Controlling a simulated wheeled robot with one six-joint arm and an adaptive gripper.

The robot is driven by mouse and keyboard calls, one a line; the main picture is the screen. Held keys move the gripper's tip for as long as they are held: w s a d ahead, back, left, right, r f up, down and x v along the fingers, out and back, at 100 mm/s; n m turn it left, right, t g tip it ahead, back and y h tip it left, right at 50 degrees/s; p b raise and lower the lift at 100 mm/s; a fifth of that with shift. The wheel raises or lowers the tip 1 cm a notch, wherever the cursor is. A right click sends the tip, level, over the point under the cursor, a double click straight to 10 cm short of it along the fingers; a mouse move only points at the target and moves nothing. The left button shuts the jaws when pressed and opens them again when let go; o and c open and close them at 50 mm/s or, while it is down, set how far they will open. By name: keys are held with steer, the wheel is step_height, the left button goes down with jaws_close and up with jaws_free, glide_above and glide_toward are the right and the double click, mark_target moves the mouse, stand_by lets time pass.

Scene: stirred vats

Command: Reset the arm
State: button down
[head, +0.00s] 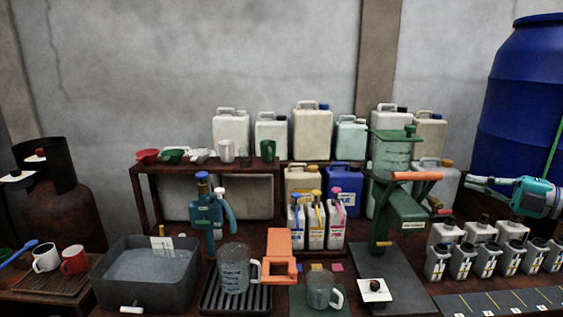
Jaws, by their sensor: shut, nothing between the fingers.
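My gripper (473,182) is at the right of the head view, at the end of a teal and grey arm link (537,197). Its thin grey fingers point left. They are shut and hold nothing. The gripper is in the air above the small white bottles (512,230) and in front of the blue barrel (522,90). Its fingertips are a little right of the green press (393,160), whose orange handle (402,176) reaches toward them.
A grey water tub (105,287), a clear jug (234,268), a smaller jug (320,288) and an orange stand (281,243) occupy the bench. Jerrycans (312,133) line a shelf behind. Two mugs (74,260) sit at left. The wall area above is open.

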steer(key=a+f+m+t+h, duration=0.2)
steer(key=a+f+m+h, duration=0.3)
steer(key=f, duration=0.9)
steer(key=a+f+m+t+h, duration=0.1)
steer(key=a+f+m, duration=0.45)
steer(key=f, duration=0.85)
steer(key=s+a+f+m+h, duration=0.25)
steer(key=s+f+m, duration=0.25)
steer(key=s+f, duration=0.3)
steer(key=s+a+f+m+h, duration=0.2)
steer(key=s+a+f+m, duration=0.25)
steer(key=f, duration=0.55)
steer(key=s+a+f+m+g+h, duration=0.1)
steer(key=s+a+f+m+h, duration=0.15)
steer(key=s, duration=0.85)
steer(key=s+a+f+m+h, duration=0.1)
steer(key=s+f+m, duration=0.15)
steer(key=s, duration=0.75)
steer(key=s+a+r, duration=0.1)
steer(key=s+r, duration=0.5)
steer(key=s, duration=0.4)
steer(key=s+a+r+m, duration=0.1)
steer(key=s+a+r, duration=0.1)
steer(key=s+r, duration=0.4)
steer(key=s, duration=0.4)
steer(key=shift+a+r+m+t+y, duration=0.25)
steer(key=shift+m+t+y, duration=0.05)
steer(key=shift+t, duration=0.1)
